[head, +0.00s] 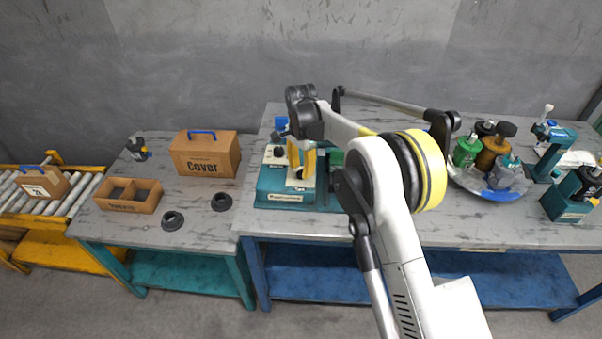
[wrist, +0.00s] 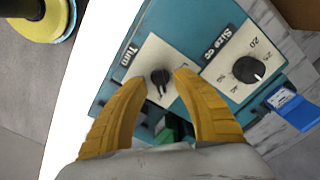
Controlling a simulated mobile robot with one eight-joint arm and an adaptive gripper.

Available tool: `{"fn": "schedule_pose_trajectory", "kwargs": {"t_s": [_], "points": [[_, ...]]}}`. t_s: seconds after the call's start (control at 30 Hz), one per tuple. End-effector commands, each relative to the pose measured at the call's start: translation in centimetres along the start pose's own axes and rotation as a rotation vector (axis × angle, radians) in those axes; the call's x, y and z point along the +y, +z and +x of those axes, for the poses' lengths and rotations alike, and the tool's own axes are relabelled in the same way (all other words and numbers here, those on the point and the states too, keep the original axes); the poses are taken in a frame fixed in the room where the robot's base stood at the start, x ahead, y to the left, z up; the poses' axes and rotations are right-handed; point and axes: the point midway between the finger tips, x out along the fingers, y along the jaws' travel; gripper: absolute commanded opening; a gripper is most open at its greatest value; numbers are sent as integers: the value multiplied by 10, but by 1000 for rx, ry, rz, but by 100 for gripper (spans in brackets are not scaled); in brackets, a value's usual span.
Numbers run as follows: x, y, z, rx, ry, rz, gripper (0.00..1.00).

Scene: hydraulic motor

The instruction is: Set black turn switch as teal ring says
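The black turn switch (wrist: 160,77) is a small knob on a cream plate labelled "Turn", on a teal control box (wrist: 205,38). Its pointer end is toward the lower edge in the wrist view. My gripper (wrist: 158,80) is open, its two yellow fingers apart on either side of the switch; I cannot tell whether they touch it. In the head view my gripper (head: 301,160) is over the teal box (head: 285,200), and the switch is hidden.
A second black knob (wrist: 249,70), labelled "Size" with a number scale, is right of the switch. A blue part (wrist: 297,112) is at far right. A round tray (head: 475,185) with bottles stands right.

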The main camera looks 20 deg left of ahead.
Motion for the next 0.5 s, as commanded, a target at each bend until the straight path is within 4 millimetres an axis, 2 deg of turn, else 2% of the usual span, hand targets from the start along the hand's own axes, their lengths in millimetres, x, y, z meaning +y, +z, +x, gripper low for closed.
{"fn": "schedule_pose_trajectory", "kwargs": {"t_s": [0.13, 0.4, 0.47, 0.5], "points": [[0, 0, 9, 0, 0, 0, 33], [0, 0, 9, 0, 0, 0, 32], [0, 0, 9, 0, 0, 0, 14], [0, 0, 9, 0, 0, 0, 2]]}}
